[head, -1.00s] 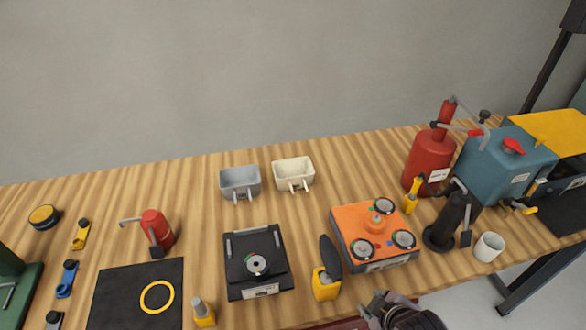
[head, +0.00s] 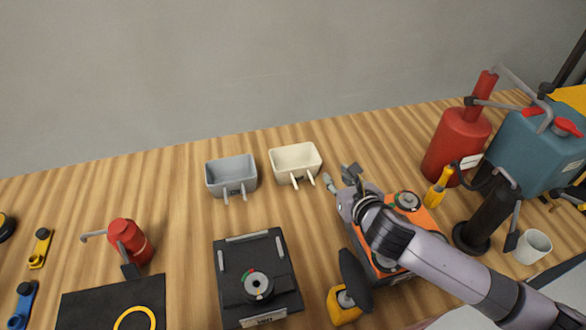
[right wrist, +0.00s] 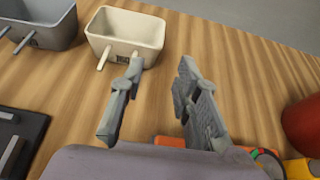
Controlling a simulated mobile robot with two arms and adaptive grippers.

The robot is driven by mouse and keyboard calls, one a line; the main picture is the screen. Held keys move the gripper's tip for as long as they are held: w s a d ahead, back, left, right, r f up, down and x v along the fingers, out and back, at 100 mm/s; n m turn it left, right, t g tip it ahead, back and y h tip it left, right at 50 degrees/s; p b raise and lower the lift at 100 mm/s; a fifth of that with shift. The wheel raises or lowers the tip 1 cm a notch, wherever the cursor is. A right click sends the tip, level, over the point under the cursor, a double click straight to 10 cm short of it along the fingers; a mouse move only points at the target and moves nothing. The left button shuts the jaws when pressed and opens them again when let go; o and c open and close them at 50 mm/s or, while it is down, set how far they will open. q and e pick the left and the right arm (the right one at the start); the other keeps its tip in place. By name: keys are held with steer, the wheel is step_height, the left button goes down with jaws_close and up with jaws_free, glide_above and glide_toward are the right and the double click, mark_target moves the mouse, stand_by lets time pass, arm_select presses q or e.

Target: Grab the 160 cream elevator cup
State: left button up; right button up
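The cream elevator cup (head: 295,160) stands on the wooden bench at the back, open side up, with two pale prongs at its front. It also shows in the right wrist view (right wrist: 128,32), beyond the left finger. A grey cup (head: 231,175) of similar shape stands to its left. My right gripper (head: 339,178) is open and empty, just to the right of and in front of the cream cup, apart from it in the head view. It also shows in the right wrist view (right wrist: 158,75) with its fingers spread. My left gripper is not in view.
An orange device (head: 420,215) lies under my right forearm. A black box with a dial (head: 257,265) stands in front of the cups. A red canister (head: 457,138) and a blue container (head: 530,150) stand at the right. Bare bench lies around the cream cup.

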steer(key=x, duration=0.4)
glide_toward(317, 153)
steer(key=p+x, duration=0.1)
steer(key=x, duration=0.2)
steer(key=shift+w+a+f, duration=0.15)
steer(key=shift+a+f, duration=0.05)
steer(key=shift+a, duration=0.05)
steer(key=shift+w+a+f, duration=0.1)
steer(key=shift+w+f, duration=0.05)
steer(key=shift+w, duration=0.2)
steer(key=shift+w+a+f, duration=0.1)
steer(key=shift+w+f, duration=0.05)
steer(key=shift+w, duration=0.1)
steer(key=shift+x, duration=2.3)
steer(key=shift+w, duration=0.5)
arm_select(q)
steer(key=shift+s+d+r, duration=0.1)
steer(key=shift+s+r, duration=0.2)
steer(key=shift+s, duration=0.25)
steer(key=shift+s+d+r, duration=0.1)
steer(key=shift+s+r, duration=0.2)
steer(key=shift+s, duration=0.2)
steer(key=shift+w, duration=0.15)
arm_select(e)
jaws_close()
